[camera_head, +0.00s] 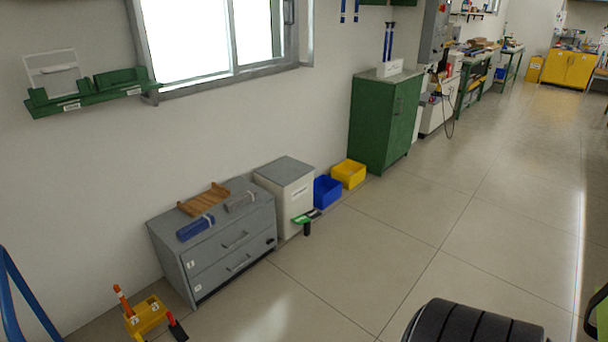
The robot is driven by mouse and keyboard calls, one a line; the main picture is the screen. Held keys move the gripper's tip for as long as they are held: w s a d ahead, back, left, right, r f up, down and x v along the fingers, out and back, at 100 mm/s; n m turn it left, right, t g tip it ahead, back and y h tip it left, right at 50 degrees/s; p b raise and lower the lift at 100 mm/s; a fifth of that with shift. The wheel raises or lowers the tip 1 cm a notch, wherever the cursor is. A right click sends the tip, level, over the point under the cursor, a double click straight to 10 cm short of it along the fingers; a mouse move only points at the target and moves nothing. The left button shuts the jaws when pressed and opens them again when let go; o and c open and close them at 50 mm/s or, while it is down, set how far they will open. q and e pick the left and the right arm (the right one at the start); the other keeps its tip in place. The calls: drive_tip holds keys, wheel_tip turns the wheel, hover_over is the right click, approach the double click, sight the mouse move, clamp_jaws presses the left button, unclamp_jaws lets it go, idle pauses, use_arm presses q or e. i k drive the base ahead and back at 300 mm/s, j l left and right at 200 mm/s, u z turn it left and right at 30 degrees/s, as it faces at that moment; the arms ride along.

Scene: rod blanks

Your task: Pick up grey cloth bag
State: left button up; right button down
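A grey cloth bag (240,201) lies on top of a low grey drawer cabinet (232,247), near its back right. It looks like a small flat bundle with a pale strip or label on it. A blue rolled bundle (194,228) with a similar pale strip lies to its left on the same top. A wooden slatted rack (203,199) lies behind them, by the wall. Neither of my grippers shows in the head view.
A white cabinet (286,200) with a grey top stands right of the drawers, with blue (327,191) and yellow (349,173) bins beyond. A yellow tool holder (148,315) stands front left. A black ribbed object (470,325) is at bottom right. The middle floor is clear.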

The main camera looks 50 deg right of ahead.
sight(238, 203)
drive_tip(key=z, duration=1.2)
drive_tip(key=i+j, duration=0.1)
drive_tip(key=i, duration=0.25)
drive_tip(key=i+j, duration=0.1)
drive_tip(key=i, duration=0.2)
